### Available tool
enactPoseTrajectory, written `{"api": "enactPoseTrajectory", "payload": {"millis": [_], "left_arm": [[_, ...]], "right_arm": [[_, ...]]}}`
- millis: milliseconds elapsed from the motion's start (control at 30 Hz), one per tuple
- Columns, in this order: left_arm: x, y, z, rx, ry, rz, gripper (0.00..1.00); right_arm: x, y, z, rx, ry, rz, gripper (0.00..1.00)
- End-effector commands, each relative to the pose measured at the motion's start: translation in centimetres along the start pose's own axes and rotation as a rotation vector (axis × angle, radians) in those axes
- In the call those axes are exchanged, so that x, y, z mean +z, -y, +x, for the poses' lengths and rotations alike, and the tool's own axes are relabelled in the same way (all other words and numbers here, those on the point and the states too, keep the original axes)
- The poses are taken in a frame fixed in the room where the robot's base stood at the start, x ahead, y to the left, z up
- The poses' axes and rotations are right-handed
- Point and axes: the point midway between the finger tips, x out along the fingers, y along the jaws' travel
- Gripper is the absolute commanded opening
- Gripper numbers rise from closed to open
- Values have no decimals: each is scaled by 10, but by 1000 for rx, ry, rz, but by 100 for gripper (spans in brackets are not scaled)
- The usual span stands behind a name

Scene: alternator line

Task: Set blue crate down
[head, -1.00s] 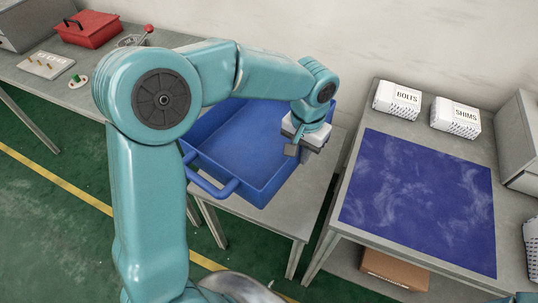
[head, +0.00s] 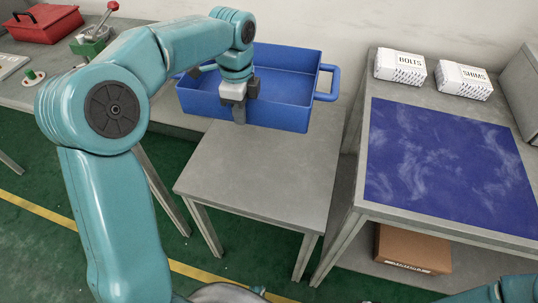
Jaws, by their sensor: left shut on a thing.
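The blue crate (head: 290,112) is an open, empty-looking box at the back of a small grey table (head: 265,180). One looped handle shows on its right side; its left end is partly hidden behind my arm. My left gripper (head: 239,114) is shut on the crate's near wall, with its fingers pointing down. The crate is level. I cannot tell whether its base rests on the table or is slightly above it. Only teal parts of my right arm show at the bottom right corner; its gripper is out of view.
The front of the small table is bare. A red toolbox (head: 45,24) stands on the left bench.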

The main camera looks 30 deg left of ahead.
Motion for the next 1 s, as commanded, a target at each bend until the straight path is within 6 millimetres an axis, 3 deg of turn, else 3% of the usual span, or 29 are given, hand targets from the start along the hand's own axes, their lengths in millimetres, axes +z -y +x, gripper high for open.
{"api": "enactPoseTrajectory", "payload": {"millis": [33,100,300,467,800,1000], "left_arm": [[10,3,14,-9,-1,79,0],[22,5,18,-9,-1,193,0],[42,6,23,-8,-1,402,0],[47,5,38,-4,-2,451,0],[48,5,123,-2,-2,453,0],[48,6,157,-5,-1,452,0]], "right_arm": [[0,-7,20,0,0,0,51],[-1,-11,30,0,0,0,51],[-1,-16,45,0,0,0,51],[-1,-18,51,0,0,0,51],[-2,-25,69,0,0,0,51],[-2,-27,75,0,0,-1,51]]}}
